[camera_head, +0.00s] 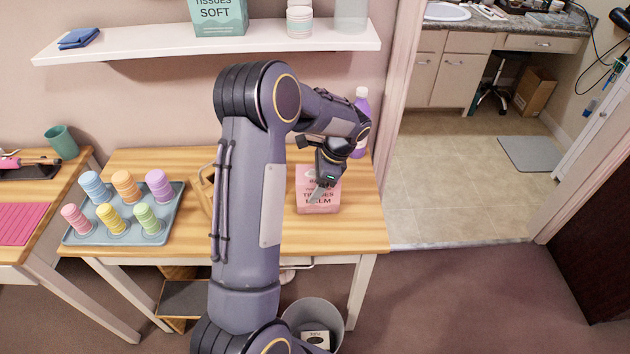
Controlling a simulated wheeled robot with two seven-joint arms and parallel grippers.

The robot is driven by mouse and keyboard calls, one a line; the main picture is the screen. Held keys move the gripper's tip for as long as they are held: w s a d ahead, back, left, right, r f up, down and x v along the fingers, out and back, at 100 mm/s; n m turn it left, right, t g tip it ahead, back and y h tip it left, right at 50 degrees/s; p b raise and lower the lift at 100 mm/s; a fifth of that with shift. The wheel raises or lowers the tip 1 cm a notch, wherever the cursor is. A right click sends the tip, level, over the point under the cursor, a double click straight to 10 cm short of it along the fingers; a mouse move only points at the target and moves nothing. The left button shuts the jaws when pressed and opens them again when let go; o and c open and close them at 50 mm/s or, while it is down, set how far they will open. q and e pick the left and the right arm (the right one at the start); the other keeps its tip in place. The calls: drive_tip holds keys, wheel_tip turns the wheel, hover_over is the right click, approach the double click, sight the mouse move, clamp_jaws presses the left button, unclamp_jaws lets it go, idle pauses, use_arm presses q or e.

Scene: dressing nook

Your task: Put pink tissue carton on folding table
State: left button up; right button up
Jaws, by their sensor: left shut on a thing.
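The pink tissue carton (320,208) is upright at the right part of a wooden-topped table (340,236) with pale legs. My left gripper (325,185) reaches down over the carton from above and is shut on it. The gripper and wrist cover part of the carton's top and front. The carton appears to be at the tabletop, but I cannot tell whether its base touches. A second wooden-topped table (40,240) stands at the far left. I cannot tell which one is the folding table. My right gripper is out of view.
A blue-grey tray (75,233) with several coloured stacks is on the table's left. A purple bottle (361,105) stands behind my wrist. A white shelf (130,50) hangs above, with a teal tissue carton (219,15). A bin (335,310) is below the table's front.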

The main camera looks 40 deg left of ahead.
use_arm(q)
drive_tip(key=shift+f, duration=0.1)
drive_tip(key=o, duration=1.1)
drive_tip(key=v, duration=1.2)
drive_tip(key=shift+s+a, duration=0.1)
drive_tip(key=shift+s, duration=0.05)
drive_tip(key=s+d+r+n+t+h, duration=0.2)
drive_tip(key=s+d+r+n, duration=0.1)
drive_tip(key=s, duration=0.4)
drive_tip(key=s+d+r+n+t+h, duration=0.3)
drive_tip(key=s+d, duration=0.1)
drive_tip(key=s, duration=0.4)
drive_tip(key=s+d+f+n+t, duration=0.1)
drive_tip(key=s+d+n, duration=0.1)
drive_tip(key=s, duration=0.1)
drive_tip(key=s+d+f+n+t+h, duration=0.1)
drive_tip(key=s+d+n, duration=0.1)
drive_tip(key=s+d, duration=0.1)
drive_tip(key=s+d+f+n+t+h, duration=0.1)
drive_tip(key=s+d, duration=0.1)
drive_tip(key=s, duration=0.2)
drive_tip(key=shift+s+d+n+t, duration=0.15)
drive_tip(key=shift+d+n+t, duration=0.15)
drive_tip(key=shift+n, duration=0.1)
